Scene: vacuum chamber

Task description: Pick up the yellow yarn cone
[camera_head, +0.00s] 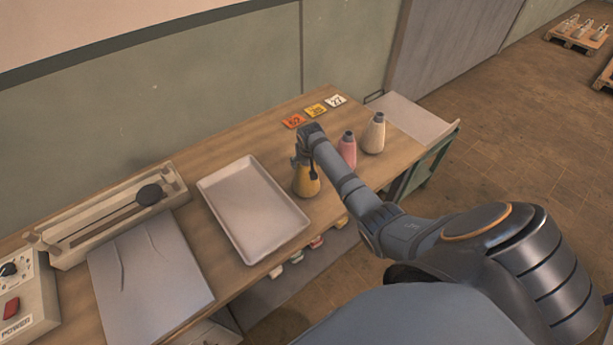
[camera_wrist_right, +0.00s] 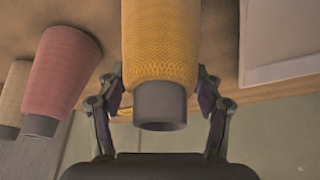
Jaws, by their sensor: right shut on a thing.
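The yellow yarn cone (camera_head: 306,183) stands on the wooden table beside the right edge of the white tray, its top hidden by my right gripper in the head view. My right gripper (camera_head: 306,160) comes down on it from above. In the right wrist view the yellow yarn cone (camera_wrist_right: 160,45) lies between the two fingers of my right gripper (camera_wrist_right: 160,95), with its dark tube end toward the palm. The gripper is shut on it. I cannot tell whether its base is clear of the table. My left gripper is not in view.
A pink cone (camera_head: 347,149) and a cream cone (camera_head: 373,135) stand to the right; the pink cone is close to my forearm. The white tray (camera_head: 207,206) is empty. Coloured cards (camera_head: 315,109) lie at the back.

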